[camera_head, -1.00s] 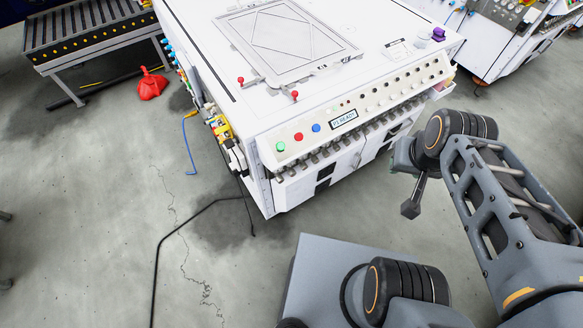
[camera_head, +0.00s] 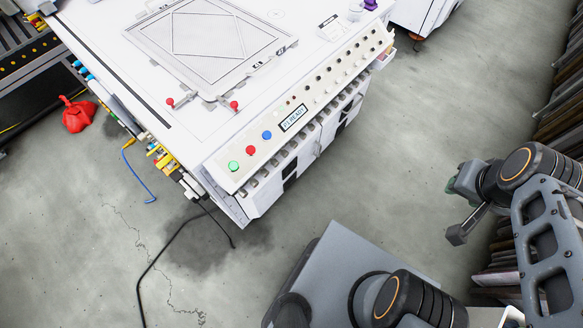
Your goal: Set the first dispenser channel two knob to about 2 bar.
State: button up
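A white machine (camera_head: 110,70) stands at upper centre. Its sloped front panel (camera_head: 262,158) carries green, red and blue buttons, a small display (camera_head: 293,118) and a row of small dark knobs (camera_head: 330,68) running to the upper right. The knobs are too small to read any label or setting, so I cannot tell which is channel two of the first dispenser. My gripper (camera_head: 458,235) is at right, over the floor and well apart from the panel.
Grey floor (camera_head: 400,130) is free between my arm and the machine. Stacked dark boards (camera_head: 556,125) line the right edge. A red bag (camera_head: 77,114), a blue hose (camera_head: 135,170) and a black cable (camera_head: 165,248) lie left of the machine. A roller conveyor (camera_head: 30,60) stands at far left.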

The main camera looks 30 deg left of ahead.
aim_at(254, 182)
jog(key=z, duration=0.75)
jog(key=k, duration=1.4)
jog(key=u, duration=1.95)
jog(key=i, duration=0.5)
jog(key=u, duration=0.1)
